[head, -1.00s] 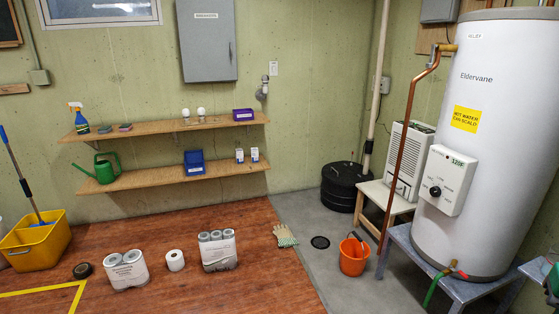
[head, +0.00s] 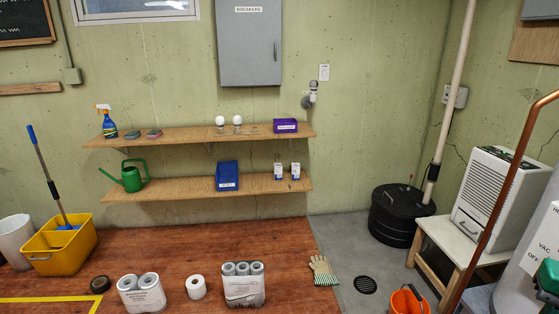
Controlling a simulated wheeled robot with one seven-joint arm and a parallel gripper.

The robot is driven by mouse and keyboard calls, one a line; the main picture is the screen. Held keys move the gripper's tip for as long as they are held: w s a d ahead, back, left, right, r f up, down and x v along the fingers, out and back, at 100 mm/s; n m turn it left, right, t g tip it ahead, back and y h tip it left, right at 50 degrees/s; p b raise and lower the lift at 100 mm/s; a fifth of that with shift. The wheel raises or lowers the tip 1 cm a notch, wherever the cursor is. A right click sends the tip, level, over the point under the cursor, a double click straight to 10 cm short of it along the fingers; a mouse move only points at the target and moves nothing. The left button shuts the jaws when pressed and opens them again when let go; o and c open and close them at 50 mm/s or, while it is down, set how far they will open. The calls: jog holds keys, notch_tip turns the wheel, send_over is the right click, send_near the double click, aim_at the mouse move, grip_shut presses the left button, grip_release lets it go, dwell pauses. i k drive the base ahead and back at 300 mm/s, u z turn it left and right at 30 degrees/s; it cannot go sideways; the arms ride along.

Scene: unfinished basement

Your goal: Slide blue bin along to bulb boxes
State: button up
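The blue bin (head: 227,176) sits on the lower wooden shelf (head: 262,190), right of the shelf's middle, in the head view. It is a small open bin with a pale label on its front. A gap of bare shelf lies between the bin and the nearer box.
The upper shelf (head: 180,140) holds a spray bottle, sponges, two bulbs and a purple box (head: 285,126). A green watering can (head: 131,177) stands at the lower shelf's left.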

aim_at(225, 170)
jog(key=u, duration=0.25)
jog(key=i, duration=1.15)
jog(key=u, duration=0.45)
jog(key=i, duration=1.15)
jog(key=u, duration=2.15)
jog(key=k, duration=0.45)
jog(key=z, duration=0.05)
